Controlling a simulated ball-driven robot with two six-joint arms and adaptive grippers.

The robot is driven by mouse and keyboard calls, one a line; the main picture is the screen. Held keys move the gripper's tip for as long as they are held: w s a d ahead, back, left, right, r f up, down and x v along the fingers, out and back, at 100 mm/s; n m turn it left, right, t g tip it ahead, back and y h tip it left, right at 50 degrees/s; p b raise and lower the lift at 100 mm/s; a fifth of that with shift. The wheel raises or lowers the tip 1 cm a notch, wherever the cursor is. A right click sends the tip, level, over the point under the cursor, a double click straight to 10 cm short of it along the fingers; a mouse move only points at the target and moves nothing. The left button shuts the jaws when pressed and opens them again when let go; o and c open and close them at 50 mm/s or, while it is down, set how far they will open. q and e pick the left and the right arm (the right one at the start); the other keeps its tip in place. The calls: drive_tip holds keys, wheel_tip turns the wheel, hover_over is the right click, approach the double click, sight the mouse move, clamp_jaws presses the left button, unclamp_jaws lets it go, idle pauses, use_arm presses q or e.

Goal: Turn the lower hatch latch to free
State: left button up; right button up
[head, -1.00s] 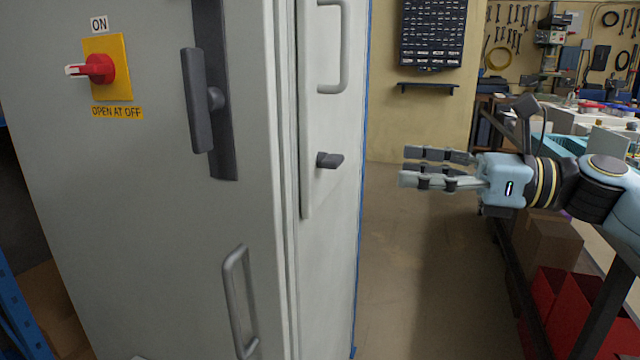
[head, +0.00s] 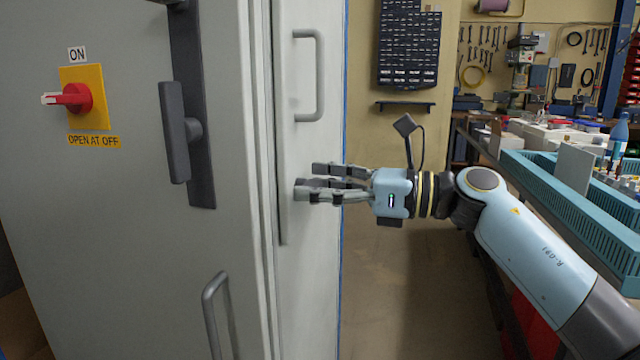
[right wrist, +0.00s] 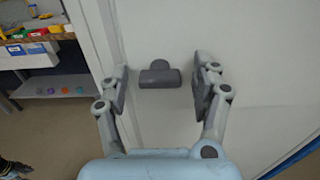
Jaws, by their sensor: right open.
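The lower hatch latch (right wrist: 160,75) is a small dark grey handle on the light hatch door (right wrist: 255,50). In the right wrist view its bar lies crosswise below its round base, between my two fingers with a gap on each side. My right gripper (head: 306,182) is open, its fingers pointing left at the hatch. In the head view the fingers cover most or all of the latch, so contact cannot be told there. My left gripper is not in view.
A light pull handle (head: 320,75) stands above on the hatch. The cabinet front (head: 120,230) carries a red rotary switch (head: 72,98) and a tall dark handle (head: 174,132). A workbench with a teal crate (head: 580,205) stands at the right. The floor (head: 400,290) below my arm is clear.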

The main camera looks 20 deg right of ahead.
drive_tip(key=c, duration=1.2)
drive_tip(key=shift+o, duration=0.2)
drive_tip(key=m+p, duration=0.3)
drive_tip(key=shift+r+m, duration=0.25)
drive_tip(key=shift+m, duration=0.15)
drive_tip(key=m+p, duration=0.4)
drive_tip(key=m, duration=0.1)
drive_tip(key=shift+w+d+m+p, duration=0.15)
drive_tip(key=shift+m+p, duration=0.15)
drive_tip(key=shift+p, duration=0.1)
drive_tip(key=m+p, duration=0.4)
drive_tip(key=m, duration=0.1)
drive_tip(key=shift+f, duration=0.2)
drive_tip(key=shift+f+m+p, duration=0.2)
drive_tip(key=shift+m+p, duration=1.15)
drive_tip(key=shift+m, duration=0.45)
